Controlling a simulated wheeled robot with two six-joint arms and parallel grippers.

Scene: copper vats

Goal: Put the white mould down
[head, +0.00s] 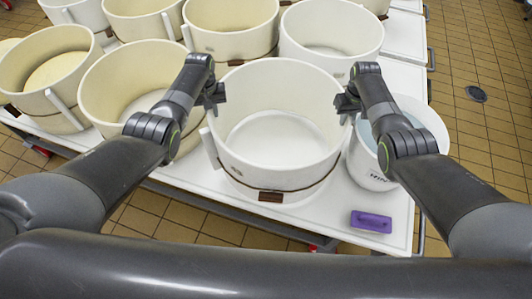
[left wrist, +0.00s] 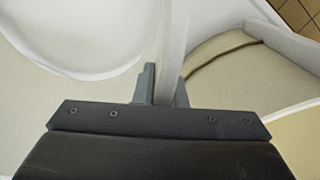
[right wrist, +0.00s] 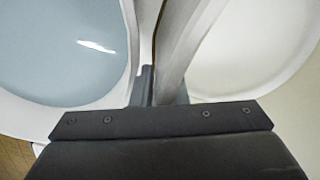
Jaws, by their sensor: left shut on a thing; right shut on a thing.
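The white mould (head: 262,172) is a large round open tub with a dark band low on its wall and a brown label at the front. It is upright over the front part of the white table (head: 395,205). I cannot tell whether its base touches the table. My left gripper (head: 217,97) is shut on its left rim, and my right gripper (head: 346,104) is shut on its right rim. The gripped wall runs between the fingers in the left wrist view (left wrist: 174,50) and in the right wrist view (right wrist: 180,45). The mould's inside looks empty.
A white bucket (head: 365,168) of bluish liquid stands close on the right. A purple block-like item (head: 371,221) lies near the front right corner. A cream mould (head: 95,95) stands close on the left, with several more moulds behind. Tiled floor (head: 480,140) lies beyond the table.

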